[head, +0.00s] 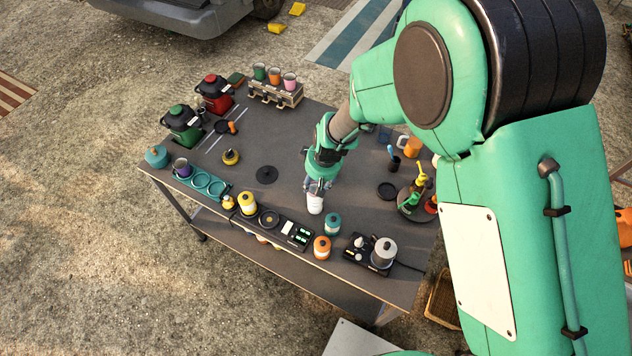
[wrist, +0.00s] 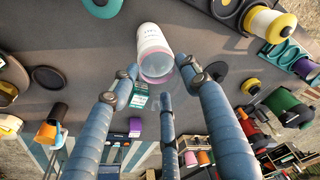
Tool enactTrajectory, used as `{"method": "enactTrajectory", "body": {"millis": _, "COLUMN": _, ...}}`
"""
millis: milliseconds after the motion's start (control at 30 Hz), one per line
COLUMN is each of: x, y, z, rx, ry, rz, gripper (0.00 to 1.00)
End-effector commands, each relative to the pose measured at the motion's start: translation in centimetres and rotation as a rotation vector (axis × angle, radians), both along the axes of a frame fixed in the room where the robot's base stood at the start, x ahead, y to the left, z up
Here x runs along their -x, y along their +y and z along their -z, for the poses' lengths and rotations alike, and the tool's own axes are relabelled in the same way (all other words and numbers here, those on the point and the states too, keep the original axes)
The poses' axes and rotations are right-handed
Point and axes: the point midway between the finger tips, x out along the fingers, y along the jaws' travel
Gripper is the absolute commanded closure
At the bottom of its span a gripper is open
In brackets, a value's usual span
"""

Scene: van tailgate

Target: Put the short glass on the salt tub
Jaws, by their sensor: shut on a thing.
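The white salt tub (head: 315,206) stands upright on the table, directly below my gripper (head: 318,186). In the wrist view the tub (wrist: 151,38) shows its white side with small lettering, and its near end looks pinkish through something clear. My gripper's three fingers (wrist: 160,84) are closed in around the short glass, which is clear and hard to make out; a faint outline (wrist: 158,68) shows at the tub's near end. The glass is at or just over the tub's top. I cannot tell whether they touch.
A teal-lidded jar (head: 332,224) stands close right of the tub, and an orange jar (head: 322,248) is nearer the front. A dark scale with a green display (head: 300,236) lies front left. A dark disc (head: 266,175) lies left, with bare tabletop around it.

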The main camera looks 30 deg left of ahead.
Motion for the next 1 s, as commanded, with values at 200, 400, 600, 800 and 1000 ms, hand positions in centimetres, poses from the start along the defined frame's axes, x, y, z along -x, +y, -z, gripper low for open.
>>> {"method": "enactTrajectory", "body": {"millis": 200, "x": -0.07, "y": 0.07, "z": 0.43, "rx": -0.001, "ry": -0.002, "rz": 0.000, "gripper": 0.81}}
{"method": "enactTrajectory", "body": {"millis": 400, "x": -0.07, "y": 0.06, "z": 0.53, "rx": -0.001, "ry": -0.002, "rz": 0.000, "gripper": 0.81}}
{"method": "enactTrajectory", "body": {"millis": 600, "x": -0.06, "y": 0.05, "z": 0.70, "rx": -0.001, "ry": -0.002, "rz": 0.000, "gripper": 0.36}}
{"method": "enactTrajectory", "body": {"millis": 800, "x": -0.07, "y": 0.05, "z": 0.69, "rx": -0.001, "ry": -0.002, "rz": 0.000, "gripper": 0.35}}
{"method": "enactTrajectory", "body": {"millis": 1000, "x": -0.06, "y": 0.05, "z": 0.60, "rx": -0.001, "ry": -0.002, "rz": 0.000, "gripper": 0.35}}
